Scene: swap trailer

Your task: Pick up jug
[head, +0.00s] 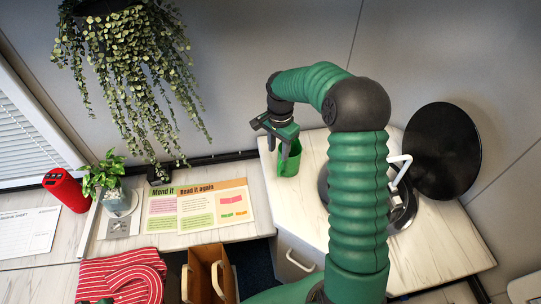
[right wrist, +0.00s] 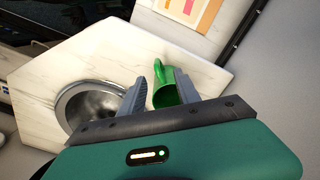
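The green jug (head: 289,160) stands on the pale corner counter beside the back wall. Its open mouth and handle show in the right wrist view (right wrist: 165,92). My right gripper (head: 278,146) is above and at the jug, partly covering it in the head view. In the right wrist view its two grey fingers (right wrist: 160,78) are spread apart, with the jug showing between them, nearer the right finger. I cannot tell whether a finger touches it. My left gripper is not in view.
A round sink (right wrist: 92,105) with a tap (head: 400,168) is set in the counter (head: 440,245); a round black lid (head: 441,150) leans behind it. A hanging plant (head: 125,60), red cylinder (head: 66,190), potted plant (head: 115,195) and printed sheet (head: 200,207) are at left.

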